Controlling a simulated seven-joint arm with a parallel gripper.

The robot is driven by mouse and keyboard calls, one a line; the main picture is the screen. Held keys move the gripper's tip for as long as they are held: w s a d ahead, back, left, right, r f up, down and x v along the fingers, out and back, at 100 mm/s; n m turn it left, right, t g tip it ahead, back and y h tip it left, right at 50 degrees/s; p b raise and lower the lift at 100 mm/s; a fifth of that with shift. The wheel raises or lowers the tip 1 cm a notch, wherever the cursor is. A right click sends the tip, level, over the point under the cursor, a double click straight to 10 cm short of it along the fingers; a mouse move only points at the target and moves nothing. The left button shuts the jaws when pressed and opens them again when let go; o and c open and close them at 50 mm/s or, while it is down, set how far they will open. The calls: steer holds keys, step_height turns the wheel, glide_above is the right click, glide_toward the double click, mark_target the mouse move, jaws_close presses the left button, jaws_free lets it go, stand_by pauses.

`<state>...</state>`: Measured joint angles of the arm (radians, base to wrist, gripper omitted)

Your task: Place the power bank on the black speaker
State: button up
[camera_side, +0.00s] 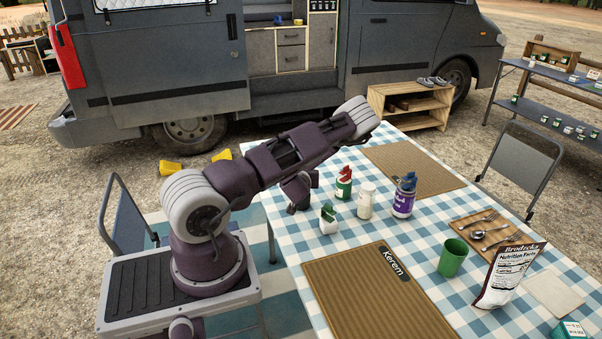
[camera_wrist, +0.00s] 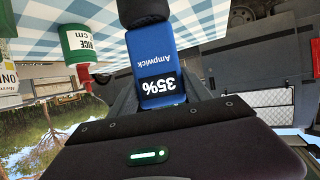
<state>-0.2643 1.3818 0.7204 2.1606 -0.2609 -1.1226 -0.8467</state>
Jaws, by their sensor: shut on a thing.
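The power bank (camera_wrist: 160,62) is a blue block with "Ampwick" and a black patch reading "35%", both upside down in the wrist view. My gripper (camera_wrist: 165,95) is shut on it, with one finger on each side. A dark rounded thing (camera_wrist: 145,10), perhaps the black speaker, is at the power bank's far end at the top edge. I cannot tell whether they touch. In the side view, my gripper (camera_side: 297,190) is low at the table's left edge. The power bank and speaker cannot be made out there, apparently hidden by my arm.
Several small containers, including a white-capped jar (camera_side: 366,200) and a purple-labelled bottle (camera_side: 404,201), stand right of my gripper. A green cup (camera_side: 452,257), snack pouch (camera_side: 505,275) and cutlery board (camera_side: 487,232) are farther right. Brown placemats (camera_side: 375,300) lie on the checked cloth.

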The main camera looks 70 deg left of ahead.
steer(key=o, duration=1.6)
steer(key=shift+f, duration=0.1)
